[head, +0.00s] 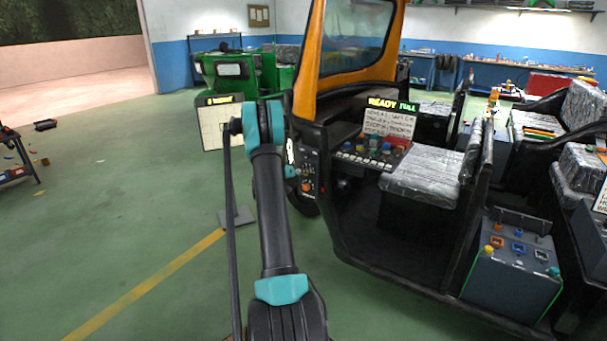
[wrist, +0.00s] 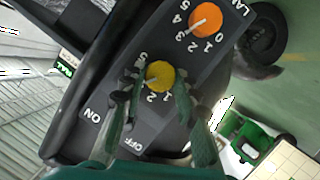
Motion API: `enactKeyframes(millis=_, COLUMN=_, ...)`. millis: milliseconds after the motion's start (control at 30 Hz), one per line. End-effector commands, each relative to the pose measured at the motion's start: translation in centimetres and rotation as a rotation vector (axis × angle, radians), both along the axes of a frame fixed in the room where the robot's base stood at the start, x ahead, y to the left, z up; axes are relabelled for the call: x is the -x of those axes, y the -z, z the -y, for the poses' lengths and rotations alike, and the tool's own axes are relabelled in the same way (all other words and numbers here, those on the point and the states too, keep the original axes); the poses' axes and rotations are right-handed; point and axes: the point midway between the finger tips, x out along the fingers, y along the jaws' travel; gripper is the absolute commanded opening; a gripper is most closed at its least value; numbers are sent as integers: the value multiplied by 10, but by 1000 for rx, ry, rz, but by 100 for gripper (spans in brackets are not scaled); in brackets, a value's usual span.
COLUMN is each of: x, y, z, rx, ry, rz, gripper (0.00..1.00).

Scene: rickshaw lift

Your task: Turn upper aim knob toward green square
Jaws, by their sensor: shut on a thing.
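In the wrist view, a yellow knob (wrist: 161,73) with a pale pointer line sits on a dark panel (wrist: 168,136) with a printed number scale. Its line points to the lower left, near the low numbers. My gripper (wrist: 159,80) has one finger on each side of this knob and is shut on it. An orange knob (wrist: 206,18) with its own scale is farther up, clear of the fingers. In the head view, the dark side panel (head: 309,173) is on the rickshaw's front post, partly behind my arm. I cannot make out a green square by the held knob.
The panel has ON and OFF lettering near the fingers. In the head view, the orange-framed rickshaw (head: 305,62) has a wrapped seat (head: 425,178) and a button console (head: 365,162). A grey control box (head: 508,280) stands lower right. Green floor (head: 120,215) is open on the left.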

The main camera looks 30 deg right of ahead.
Motion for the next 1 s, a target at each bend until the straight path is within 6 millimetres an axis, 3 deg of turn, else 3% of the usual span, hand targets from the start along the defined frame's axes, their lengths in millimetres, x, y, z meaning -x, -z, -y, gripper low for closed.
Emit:
enactKeyframes(millis=300, x=-1, y=1, z=-1, rx=47, ry=-1, rz=-115, gripper=1)
enactKeyframes(millis=833, x=-1, y=1, z=-1, rx=56, ry=-1, rz=-137, gripper=1)
enactKeyframes(millis=867, x=-1, y=1, z=-1, rx=56, ry=-1, rz=-137, gripper=34)
enactKeyframes(millis=1000, x=-1, y=1, z=-1, rx=56, ry=0, rz=-136, gripper=51)
